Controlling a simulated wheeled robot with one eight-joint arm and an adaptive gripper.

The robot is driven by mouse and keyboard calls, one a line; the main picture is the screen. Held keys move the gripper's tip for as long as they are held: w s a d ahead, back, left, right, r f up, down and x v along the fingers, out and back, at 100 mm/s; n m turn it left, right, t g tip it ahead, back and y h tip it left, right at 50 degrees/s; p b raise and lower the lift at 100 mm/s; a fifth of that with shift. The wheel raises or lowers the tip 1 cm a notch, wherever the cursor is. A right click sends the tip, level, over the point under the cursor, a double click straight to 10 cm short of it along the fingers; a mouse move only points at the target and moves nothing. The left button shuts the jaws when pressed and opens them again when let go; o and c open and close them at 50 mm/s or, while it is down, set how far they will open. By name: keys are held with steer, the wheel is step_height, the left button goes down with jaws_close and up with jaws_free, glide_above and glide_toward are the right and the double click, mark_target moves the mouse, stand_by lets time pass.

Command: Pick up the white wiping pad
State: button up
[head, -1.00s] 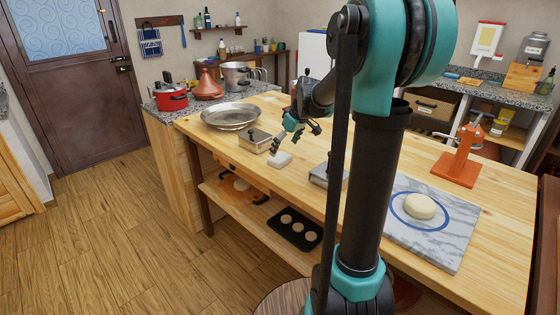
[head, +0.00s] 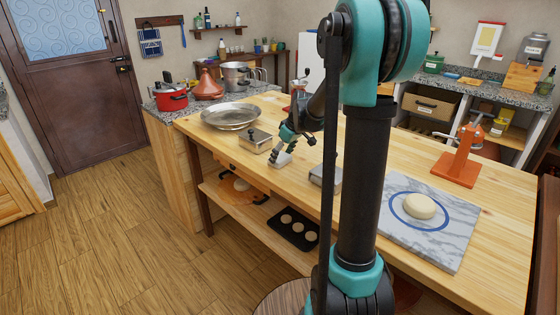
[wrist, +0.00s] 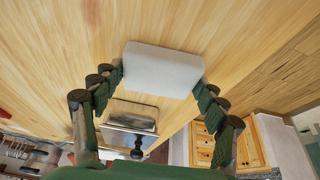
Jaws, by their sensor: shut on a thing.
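The white wiping pad (wrist: 162,70) is a pale rounded block between my gripper's two fingertips in the wrist view. My gripper (wrist: 160,84) is shut on it, one finger at each end. In the head view my gripper (head: 284,152) points down at the wooden table, and the pad (head: 280,159) shows small and partly covered by the fingers. The pad is at or very near the tabletop; I cannot tell whether it touches the wood.
A metal lidded box (head: 256,141) stands just left of the pad, and another metal box (head: 323,177) to its right. A round metal tray (head: 231,116) lies farther back. A marble board (head: 447,243) with dough and an orange stand (head: 459,158) occupy the table's right side.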

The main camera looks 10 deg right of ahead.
mark_target(281, 157)
steer(key=shift+c, duration=0.4)
step_height(281, 157, up, 20)
stand_by(0.4)
